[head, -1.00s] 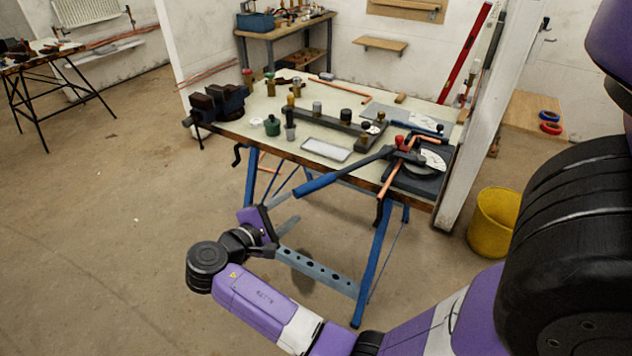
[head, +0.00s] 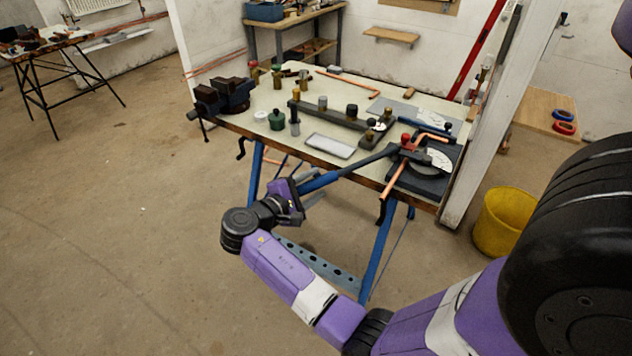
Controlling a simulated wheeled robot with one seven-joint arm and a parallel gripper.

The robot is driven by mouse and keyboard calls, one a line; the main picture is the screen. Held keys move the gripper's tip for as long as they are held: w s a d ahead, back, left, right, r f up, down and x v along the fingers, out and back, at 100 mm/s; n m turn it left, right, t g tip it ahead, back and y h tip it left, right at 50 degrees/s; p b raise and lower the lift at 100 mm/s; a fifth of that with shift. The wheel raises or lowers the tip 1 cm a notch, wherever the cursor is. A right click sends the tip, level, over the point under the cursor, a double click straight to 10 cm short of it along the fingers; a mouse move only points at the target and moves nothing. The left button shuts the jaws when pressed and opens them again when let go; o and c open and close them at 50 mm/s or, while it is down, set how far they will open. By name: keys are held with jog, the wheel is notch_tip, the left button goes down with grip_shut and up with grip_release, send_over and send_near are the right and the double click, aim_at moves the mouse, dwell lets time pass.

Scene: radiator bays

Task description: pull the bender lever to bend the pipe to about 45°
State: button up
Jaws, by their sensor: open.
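The pipe bender (head: 430,184) sits at the right front corner of the workbench, with a pale round dial plate (head: 438,158). Its long lever (head: 369,161) reaches left over the bench's front edge and ends in a blue handle (head: 320,181). A copper pipe (head: 394,180) runs through the bender and sticks out past the front edge; the lever head partly hides it, so its bend angle is unclear. My gripper (head: 298,203) is open at the outer end of the blue handle. I cannot tell whether the handle lies between the fingers.
A grey tray (head: 329,146), a dark vise (head: 222,95) and several fittings stand on the workbench (head: 285,152). Blue trestle legs (head: 378,250) stand below, close to my arm. A yellow bucket (head: 505,222) stands at right.

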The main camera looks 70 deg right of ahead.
jog(key=shift+s+d+f, duration=0.15)
jog(key=shift+s+d, duration=0.05)
jog(key=shift+d, duration=0.35)
grip_shut()
dwell(1.1)
